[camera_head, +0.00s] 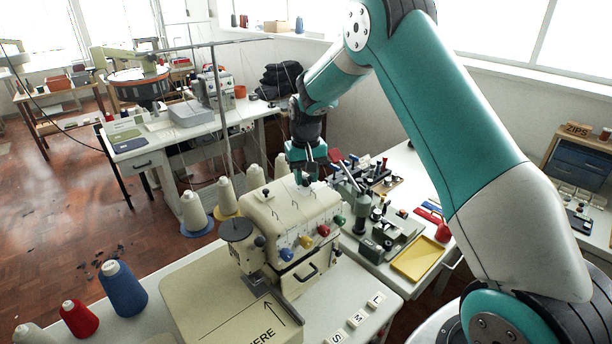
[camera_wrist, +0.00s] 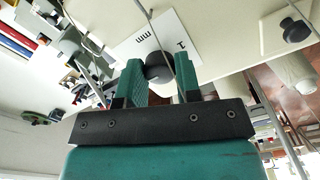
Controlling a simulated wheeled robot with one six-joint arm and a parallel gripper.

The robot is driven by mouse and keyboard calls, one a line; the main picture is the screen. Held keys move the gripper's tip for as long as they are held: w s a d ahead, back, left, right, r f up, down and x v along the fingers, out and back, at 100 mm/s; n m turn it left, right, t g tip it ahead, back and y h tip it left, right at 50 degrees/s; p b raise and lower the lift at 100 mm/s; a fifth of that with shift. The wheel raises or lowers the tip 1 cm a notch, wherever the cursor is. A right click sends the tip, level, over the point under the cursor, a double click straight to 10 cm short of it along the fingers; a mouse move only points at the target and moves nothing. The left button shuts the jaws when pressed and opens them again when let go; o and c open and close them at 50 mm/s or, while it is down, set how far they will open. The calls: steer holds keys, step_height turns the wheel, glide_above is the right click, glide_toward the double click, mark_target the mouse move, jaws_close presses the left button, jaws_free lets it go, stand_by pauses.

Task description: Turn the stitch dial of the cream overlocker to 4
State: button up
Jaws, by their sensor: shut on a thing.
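The cream overlocker (camera_head: 283,215) stands on the near table, with several coloured knobs on its front. My gripper (camera_head: 306,178) points down at the overlocker's top in the head view. In the wrist view my gripper (camera_wrist: 159,80) is shut on a dark round stitch dial (camera_wrist: 159,66), with one teal finger on each side of it.
Thread cones (camera_head: 194,211) stand left of the overlocker, near a tall thread stand (camera_head: 221,110). A yellow tray (camera_head: 415,259) and a small fixture (camera_head: 376,213) are on the right table. Blue (camera_head: 122,289) and red (camera_head: 80,318) spools stand at the front left.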

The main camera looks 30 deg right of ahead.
mark_target(306, 177)
steer(key=shift+r, duration=0.1)
steer(key=o, duration=0.9)
step_height(306, 177, up, 17)
steer(key=b, duration=0.4)
steer(key=shift+r, duration=0.15)
